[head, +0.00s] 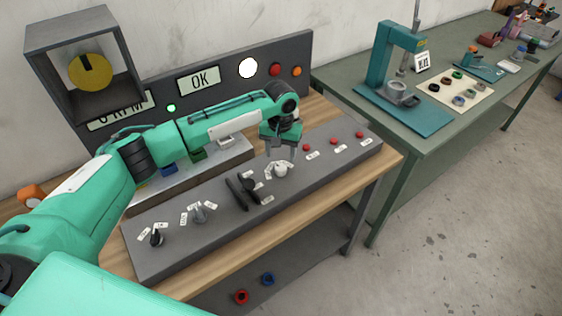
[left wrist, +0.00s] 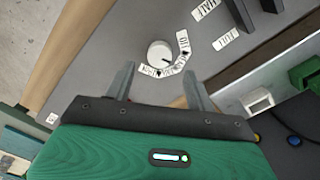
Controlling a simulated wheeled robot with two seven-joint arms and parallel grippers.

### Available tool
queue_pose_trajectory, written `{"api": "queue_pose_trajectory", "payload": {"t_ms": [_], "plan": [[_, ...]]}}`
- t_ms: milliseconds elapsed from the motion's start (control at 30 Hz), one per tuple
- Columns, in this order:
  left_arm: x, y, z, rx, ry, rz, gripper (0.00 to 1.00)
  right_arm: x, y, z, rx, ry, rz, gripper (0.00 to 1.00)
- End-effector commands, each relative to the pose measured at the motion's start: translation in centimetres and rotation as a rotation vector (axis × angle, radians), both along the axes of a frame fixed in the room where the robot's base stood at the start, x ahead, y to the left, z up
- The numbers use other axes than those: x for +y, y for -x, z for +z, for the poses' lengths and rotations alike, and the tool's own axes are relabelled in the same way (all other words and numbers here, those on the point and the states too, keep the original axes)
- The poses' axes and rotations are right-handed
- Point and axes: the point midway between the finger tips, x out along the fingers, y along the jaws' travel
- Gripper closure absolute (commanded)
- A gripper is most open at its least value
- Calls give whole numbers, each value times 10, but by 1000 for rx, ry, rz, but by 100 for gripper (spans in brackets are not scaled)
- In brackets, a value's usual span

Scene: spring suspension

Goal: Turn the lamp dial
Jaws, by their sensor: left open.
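A white round dial (head: 281,169) with small labels around it sits on the grey sloped control panel (head: 215,236) in the head view. It also shows in the left wrist view (left wrist: 159,53), with a dark pointer mark on its face. A white lamp (head: 248,68) is lit on the back board. My left gripper (head: 282,150) is just above the white dial, its fingers pointing down. In the left wrist view the gripper's two fingers (left wrist: 158,84) are apart and empty, with the dial beyond their tips. My right gripper is not in view.
On the panel are a black knob (head: 157,238), a grey knob (head: 200,213), a black lever handle (head: 243,190) and red buttons (head: 335,142). A dark box with a yellow disc (head: 90,71) stands at the back left. A green table (head: 420,150) with a teal press is at right.

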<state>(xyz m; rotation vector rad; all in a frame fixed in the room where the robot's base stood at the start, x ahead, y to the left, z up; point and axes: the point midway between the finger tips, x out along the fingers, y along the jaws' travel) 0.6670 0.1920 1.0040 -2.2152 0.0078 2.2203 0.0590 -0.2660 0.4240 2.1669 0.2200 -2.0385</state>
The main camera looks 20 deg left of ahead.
Motion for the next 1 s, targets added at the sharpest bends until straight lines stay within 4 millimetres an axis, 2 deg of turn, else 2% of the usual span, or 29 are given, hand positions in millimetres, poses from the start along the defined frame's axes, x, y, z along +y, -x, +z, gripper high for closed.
{"api": "queue_pose_trajectory", "payload": {"t_ms": [100, 267, 433, 700, 733, 933, 1000], "plan": [[0, 1, -22, 3, -1, 1, 45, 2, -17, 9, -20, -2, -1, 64], [0, 0, -45, 1, -1, 0, 45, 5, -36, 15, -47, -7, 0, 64], [0, 0, -57, 0, -1, -1, 45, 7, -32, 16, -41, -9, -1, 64], [0, 0, -59, -1, 0, -1, 45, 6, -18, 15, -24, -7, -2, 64], [0, 0, -59, -1, 0, -1, 47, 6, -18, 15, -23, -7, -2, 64], [0, 0, -59, -1, 0, -1, 86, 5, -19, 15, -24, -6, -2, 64], [0, 0, -59, -1, 0, -1, 90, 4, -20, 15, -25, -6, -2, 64]]}}
